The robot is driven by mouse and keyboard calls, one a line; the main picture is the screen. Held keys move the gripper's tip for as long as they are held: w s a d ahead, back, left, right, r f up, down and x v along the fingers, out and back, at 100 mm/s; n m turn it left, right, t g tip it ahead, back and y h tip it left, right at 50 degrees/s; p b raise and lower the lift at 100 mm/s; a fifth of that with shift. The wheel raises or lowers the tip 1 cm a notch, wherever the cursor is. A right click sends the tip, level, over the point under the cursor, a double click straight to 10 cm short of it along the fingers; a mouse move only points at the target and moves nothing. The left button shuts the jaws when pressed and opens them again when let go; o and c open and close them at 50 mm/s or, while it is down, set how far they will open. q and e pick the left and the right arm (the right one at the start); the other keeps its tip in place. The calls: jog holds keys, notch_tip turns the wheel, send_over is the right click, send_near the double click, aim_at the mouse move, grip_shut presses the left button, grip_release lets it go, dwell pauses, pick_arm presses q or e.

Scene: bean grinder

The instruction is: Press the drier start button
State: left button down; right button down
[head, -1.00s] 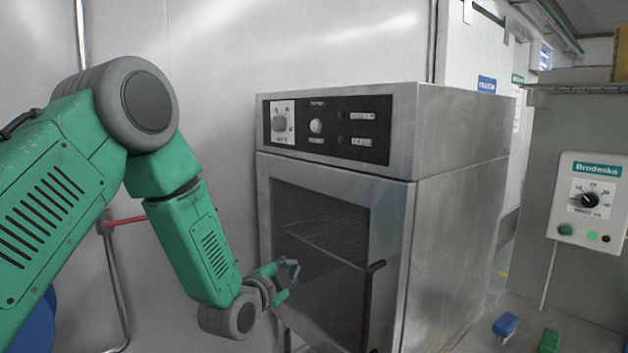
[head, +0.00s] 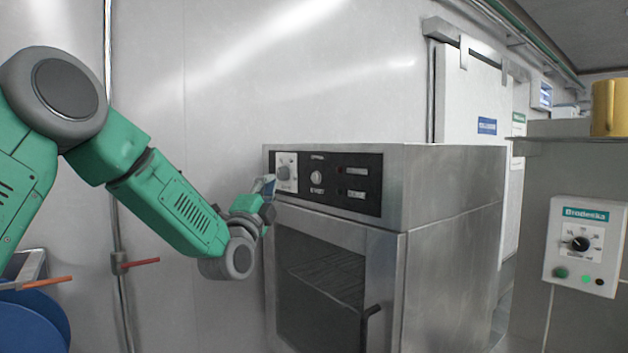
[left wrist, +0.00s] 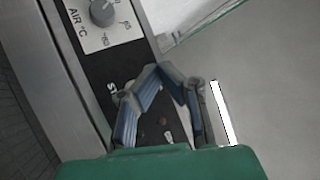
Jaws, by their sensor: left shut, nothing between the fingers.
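The drier is a steel cabinet (head: 450,200) with a glass door and a black control panel (head: 365,203) along its top front. The round pale start button (head: 316,177) sits on the panel, right of the grey temperature knob (head: 286,173). My left gripper (head: 268,184) is shut and empty at the panel's left end, left of the button. In the left wrist view its blue-grey fingertips (left wrist: 158,68) meet over the panel, near the "AIR °C" knob (left wrist: 103,12). There the start lettering is partly hidden by a finger, and I cannot make out the button. Contact is unclear.
The drier's door handle (head: 368,325) projects from the lower front. A Brodeska control box (head: 585,245) hangs on a cabinet at right, with a yellow container (head: 609,108) above. A red-handled valve (head: 138,263) is on the wall pipe at left. Blue drums stand at lower left.

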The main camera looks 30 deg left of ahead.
aim_at(314, 178)
pick_arm(q)
jog(key=shift+d, duration=0.15)
jog(key=shift+w+d, duration=0.1)
jog(key=shift+w, duration=0.05)
jog(key=shift+w+d, duration=0.5)
jog(key=shift+w, duration=0.8)
jog(key=shift+w+d, duration=0.55)
jog(key=shift+w, duration=0.8)
jog(key=shift+w+d, duration=0.5)
jog(key=shift+w, duration=0.8)
jog(key=shift+w, duration=0.1)
jog(key=shift+w+d+r, duration=0.1)
jog(key=shift+w+d, duration=0.1)
jog(key=shift+d, duration=0.05)
